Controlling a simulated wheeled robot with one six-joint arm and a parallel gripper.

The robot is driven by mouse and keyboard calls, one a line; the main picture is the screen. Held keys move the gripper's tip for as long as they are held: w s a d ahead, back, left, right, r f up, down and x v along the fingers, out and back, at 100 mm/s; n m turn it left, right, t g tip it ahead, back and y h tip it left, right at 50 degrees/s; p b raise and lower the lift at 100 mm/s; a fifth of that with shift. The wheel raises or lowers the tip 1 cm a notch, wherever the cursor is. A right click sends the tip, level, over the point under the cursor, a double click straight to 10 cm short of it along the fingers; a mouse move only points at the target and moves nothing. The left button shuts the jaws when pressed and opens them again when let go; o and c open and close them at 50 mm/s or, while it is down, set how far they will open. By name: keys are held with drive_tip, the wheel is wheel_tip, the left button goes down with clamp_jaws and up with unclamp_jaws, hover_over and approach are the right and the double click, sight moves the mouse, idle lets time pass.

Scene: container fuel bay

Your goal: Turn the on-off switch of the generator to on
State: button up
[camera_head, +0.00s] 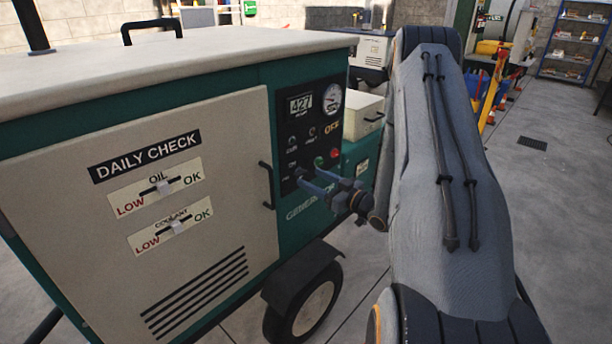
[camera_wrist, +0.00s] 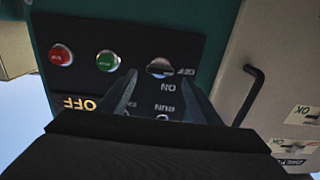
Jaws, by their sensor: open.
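The generator (camera_head: 240,175) is a green and cream cabinet with a black control panel (camera_head: 307,110) on its end. In the wrist view, which is upside down, the round on-off switch (camera_wrist: 160,67) sits on the panel (camera_wrist: 85,85) beside OFF and ON labels. I cannot tell for sure which label its handle points to. My gripper (camera_wrist: 158,78) is open, its two fingers on either side of the switch in the picture; contact is unclear. In the head view my gripper (camera_head: 306,177) is at the lower part of the panel and hides the switch.
A green button (camera_wrist: 107,61) and a red button (camera_wrist: 60,55) sit beside the switch. A black door handle (camera_head: 266,185) is left of the panel. A wheel (camera_head: 303,312) stands below. The floor at right is mostly clear, with shelves (camera_head: 575,40) behind.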

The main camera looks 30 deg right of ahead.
sight(305, 174)
drive_tip(key=shift+x, duration=1.85)
drive_tip(key=c, duration=1)
drive_tip(key=shift+c, duration=0.2)
drive_tip(key=shift+p, duration=0.3)
drive_tip(key=m, duration=0.6)
drive_tip(key=shift+d+p, duration=0.15)
drive_tip(key=shift+p, duration=0.2)
drive_tip(key=m, duration=0.6)
drive_tip(key=shift+d+f+p, duration=0.1)
drive_tip(key=shift+f+p, duration=0.05)
drive_tip(key=shift+p, duration=0.15)
